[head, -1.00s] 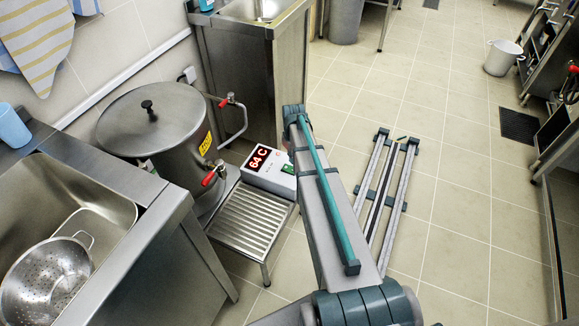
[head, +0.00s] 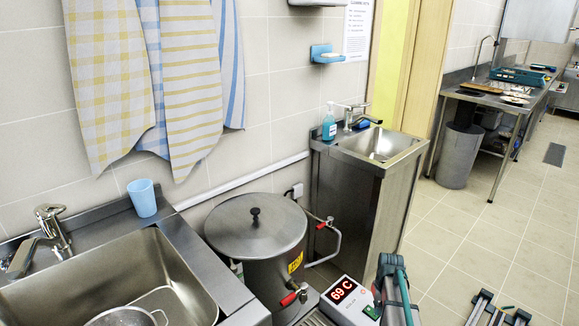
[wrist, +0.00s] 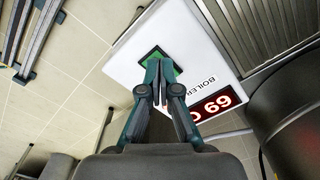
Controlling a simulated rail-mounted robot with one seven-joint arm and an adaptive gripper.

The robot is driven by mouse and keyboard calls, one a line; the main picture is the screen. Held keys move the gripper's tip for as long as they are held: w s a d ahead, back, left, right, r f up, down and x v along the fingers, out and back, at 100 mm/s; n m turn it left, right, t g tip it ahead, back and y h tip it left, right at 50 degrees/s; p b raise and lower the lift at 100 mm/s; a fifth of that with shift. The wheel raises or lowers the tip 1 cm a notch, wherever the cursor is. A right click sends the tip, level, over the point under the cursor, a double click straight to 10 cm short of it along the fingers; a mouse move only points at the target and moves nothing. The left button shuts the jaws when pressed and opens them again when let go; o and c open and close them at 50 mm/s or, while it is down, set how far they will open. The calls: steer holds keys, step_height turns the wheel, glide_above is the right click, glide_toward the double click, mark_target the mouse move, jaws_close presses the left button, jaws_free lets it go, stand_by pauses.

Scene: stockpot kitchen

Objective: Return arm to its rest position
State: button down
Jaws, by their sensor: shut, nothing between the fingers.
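My gripper (wrist: 160,70) is shut and empty in the wrist view. Its fingertips overlap the green switch (wrist: 174,66) on the white boiler control box (wrist: 128,72); I cannot tell whether they touch it. The box's red display reads 69 C in the head view, where the box (head: 348,308) stands beside the steel boiler pot (head: 262,262). The pot has a lid with a black knob and red-handled taps. Part of my arm (head: 393,285) shows at the bottom, just right of the box.
A sink counter (head: 190,262) with a blue cup (head: 142,198) is at left. A steel hand-wash basin (head: 345,195) stands behind the boiler. A grey bin (head: 461,156) is under the far table. The tiled floor (head: 470,240) at right is mostly clear.

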steer(key=s+a+f+g+p, duration=0.1)
steer(key=s+a+f+p, duration=0.2)
steer(key=s, duration=0.4)
steer(key=s+a+f+m+g+p, duration=0.1)
steer(key=s+a+f, duration=0.1)
steer(key=s+a, duration=0.4)
steer(key=s+a+f+g+p, duration=0.1)
steer(key=s+a+f, duration=0.2)
steer(key=s, duration=0.5)
steer(key=s+a+g+p, duration=0.2)
steer(key=s+a+p, duration=0.1)
steer(key=s, duration=0.7)
steer(key=s+a+n+g+p, duration=0.1)
steer(key=s+a+p, duration=0.2)
steer(key=s, duration=0.8)
steer(key=shift+r+g, duration=0.15)
steer(key=shift+g, duration=0.25)
